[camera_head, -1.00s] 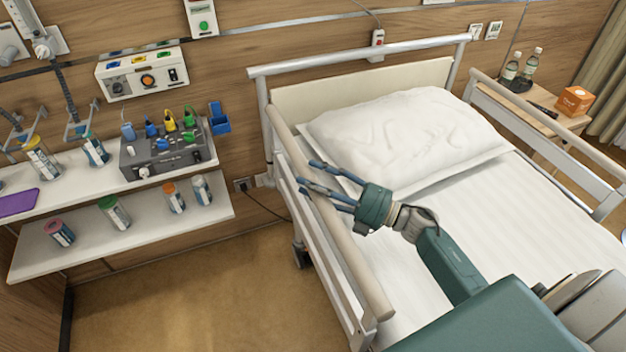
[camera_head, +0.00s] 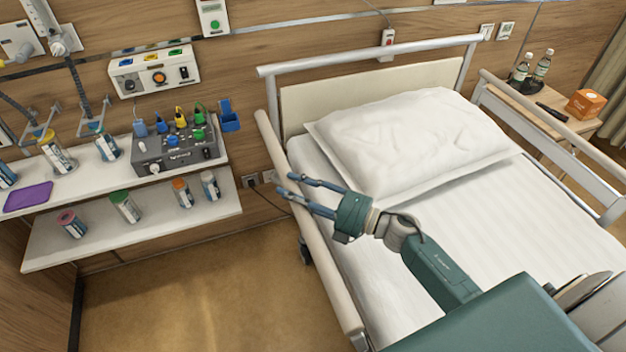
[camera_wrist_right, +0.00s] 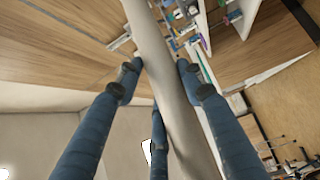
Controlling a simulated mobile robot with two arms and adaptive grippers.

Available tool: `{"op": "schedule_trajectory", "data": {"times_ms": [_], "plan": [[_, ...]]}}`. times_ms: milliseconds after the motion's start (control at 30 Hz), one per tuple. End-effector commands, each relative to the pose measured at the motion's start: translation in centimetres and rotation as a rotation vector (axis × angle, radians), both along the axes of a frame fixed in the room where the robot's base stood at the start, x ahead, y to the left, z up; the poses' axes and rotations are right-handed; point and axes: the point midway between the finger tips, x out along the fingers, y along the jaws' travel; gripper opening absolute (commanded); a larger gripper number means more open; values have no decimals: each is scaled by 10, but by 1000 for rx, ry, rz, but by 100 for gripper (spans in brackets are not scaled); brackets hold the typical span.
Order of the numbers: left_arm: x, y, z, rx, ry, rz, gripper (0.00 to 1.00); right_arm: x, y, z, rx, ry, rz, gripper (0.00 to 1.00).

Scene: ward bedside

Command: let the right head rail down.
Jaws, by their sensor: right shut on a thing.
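The right head rail (camera_head: 328,270), a beige top bar, runs along the left side of the bed in the head view, from the headboard end towards me. Its top bar lies close to the mattress edge, and its lower bars hardly show. My right gripper (camera_head: 284,184) reaches across the mattress from the right, with its blue fingers over the bar. In the right wrist view the bar (camera_wrist_right: 165,75) passes between the fingers, and the gripper is shut on it. Any latch or release is not visible. My left gripper is not in view.
The bed with its pillow (camera_head: 410,140) and white mattress lies right of the rail. A shelf (camera_head: 150,225) with bottles and a grey device stands to the left, with free floor (camera_head: 200,300) between. The far rail (camera_head: 550,135) stands up beside a bedside table.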

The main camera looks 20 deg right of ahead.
Motion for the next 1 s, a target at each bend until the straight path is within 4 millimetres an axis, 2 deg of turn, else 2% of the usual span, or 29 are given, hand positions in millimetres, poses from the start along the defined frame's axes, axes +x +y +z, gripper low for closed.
{"op": "schedule_trajectory", "data": {"times_ms": [33, 100, 300, 433, 700, 1000], "plan": [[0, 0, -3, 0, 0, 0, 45, -3, 19, -6, 12, 7, 15, 0], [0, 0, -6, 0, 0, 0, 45, -2, 34, -12, 12, 7, 14, 0], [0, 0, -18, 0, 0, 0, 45, 1, 73, -30, 13, 8, 11, 0], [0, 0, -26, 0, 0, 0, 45, 2, 91, -40, 12, 10, 12, 0], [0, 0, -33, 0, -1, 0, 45, 2, 110, -52, 10, 14, 10, 0], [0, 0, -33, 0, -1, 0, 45, 2, 112, -55, 9, 17, 8, 0]]}}
